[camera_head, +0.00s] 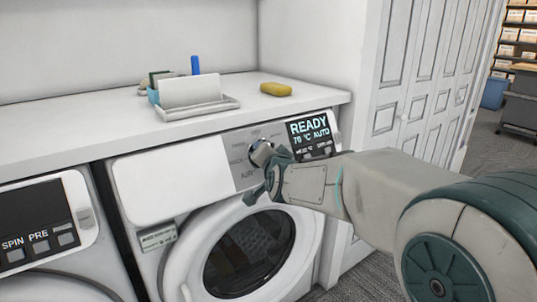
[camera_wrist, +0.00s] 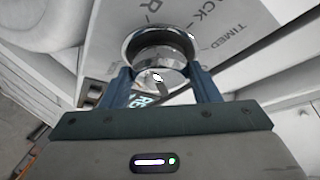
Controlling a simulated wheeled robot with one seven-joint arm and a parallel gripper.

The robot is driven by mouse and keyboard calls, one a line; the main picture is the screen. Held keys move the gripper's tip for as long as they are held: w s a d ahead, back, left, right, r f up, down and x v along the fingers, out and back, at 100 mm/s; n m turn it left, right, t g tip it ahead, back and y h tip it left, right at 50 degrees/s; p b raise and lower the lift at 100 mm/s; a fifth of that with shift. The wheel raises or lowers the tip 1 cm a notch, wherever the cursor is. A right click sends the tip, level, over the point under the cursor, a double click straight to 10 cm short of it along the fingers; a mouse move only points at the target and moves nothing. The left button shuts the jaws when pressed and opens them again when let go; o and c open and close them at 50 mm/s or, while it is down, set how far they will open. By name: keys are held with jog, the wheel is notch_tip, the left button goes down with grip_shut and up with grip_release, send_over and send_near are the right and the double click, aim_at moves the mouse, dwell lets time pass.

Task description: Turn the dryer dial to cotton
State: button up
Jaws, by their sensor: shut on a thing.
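The dryer (camera_head: 180,182) is the right-hand white machine under the counter, with a round glass door below its panel. Its silver dial (camera_head: 261,151) sits on a grey label plate, beside a lit display (camera_head: 311,136) reading "READY 70 °C AUTO". My gripper (camera_head: 266,160) is at the dial, and its fingers cover part of it and of the labels. In the wrist view, the two blue fingers of my gripper (camera_wrist: 164,85) stand on either side of the metal dial (camera_wrist: 160,47), shut on it. "TIMED" and part of "RACK" are legible there; I cannot tell which label the dial points to.
A second machine (camera_head: 45,230) with "SPIN" and "PRE" buttons stands at left. White folding doors (camera_head: 415,85) stand at right, behind my arm.

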dwell(0.4)
jog(key=o, duration=1)
jog(key=p+v, duration=0.2)
jog(key=v, duration=1.1)
jog(key=shift+s+r, duration=0.1)
jog(key=shift+s, duration=0.3)
jog(key=s+d+r+n+g+h+p, duration=0.1)
jog(key=s+d+r+n+g+p, duration=0.1)
jog(key=s+d+g+p, duration=0.2)
jog(key=s+d+r+n+g+h+p, duration=0.1)
jog(key=s+d+g+p, duration=0.3)
jog(key=s+p, duration=0.4)
jog(key=s+d+r+n+g+h+p, duration=0.1)
jog(key=s+d+r+n+g+p, duration=0.2)
jog(key=s+d+p, duration=0.3)
jog(key=shift+s+r+g+h+p, duration=0.3)
jog(key=shift+s+r+g+p, duration=0.35)
jog(key=shift+p, duration=2.05)
